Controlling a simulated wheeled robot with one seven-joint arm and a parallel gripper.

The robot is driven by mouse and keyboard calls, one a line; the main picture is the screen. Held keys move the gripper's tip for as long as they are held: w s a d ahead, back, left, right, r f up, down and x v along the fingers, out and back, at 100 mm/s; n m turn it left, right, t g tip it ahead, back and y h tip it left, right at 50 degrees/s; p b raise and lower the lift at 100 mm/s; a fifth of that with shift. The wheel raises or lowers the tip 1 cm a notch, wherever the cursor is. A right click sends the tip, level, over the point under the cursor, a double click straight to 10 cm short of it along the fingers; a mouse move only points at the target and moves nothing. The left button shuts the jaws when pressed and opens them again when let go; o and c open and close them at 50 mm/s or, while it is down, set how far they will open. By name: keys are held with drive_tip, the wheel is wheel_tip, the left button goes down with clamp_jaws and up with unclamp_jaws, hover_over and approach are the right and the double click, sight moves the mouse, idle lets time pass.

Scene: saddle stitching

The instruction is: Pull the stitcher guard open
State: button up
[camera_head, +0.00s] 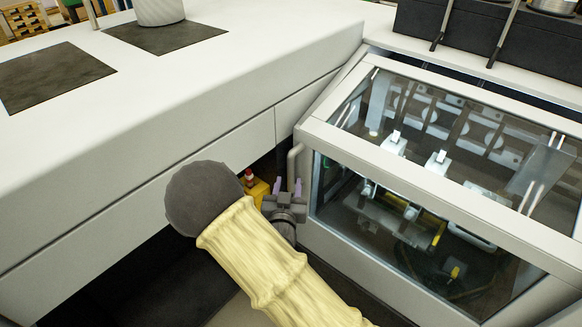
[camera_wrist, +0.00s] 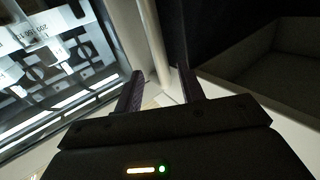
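The stitcher guard (camera_head: 420,203) is a pale-framed, glazed cover at the right in the head view, and it looks shut. Its glass also shows at the left in the wrist view (camera_wrist: 55,65). A pale upright handle bar (camera_head: 293,163) stands at the guard's left edge. My gripper (camera_head: 288,185) is just below the bar, with its purplish fingers apart. In the wrist view my gripper (camera_wrist: 160,83) is open, and the pale bar (camera_wrist: 152,40) runs down toward the gap between the fingertips. I cannot tell whether the fingers touch it.
A long white machine cabinet (camera_head: 150,120) fills the left, with a dark recess under it. A yellow item with a red top (camera_head: 252,182) sits behind my gripper. Mechanisms show behind the glass. Dark boxes (camera_head: 490,30) stand on the ledge behind the guard.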

sight(290, 171)
drive_tip(key=w, duration=0.7)
drive_tip(key=shift+d+p, duration=0.25)
drive_tip(key=shift+p, duration=0.05)
clamp_jaws()
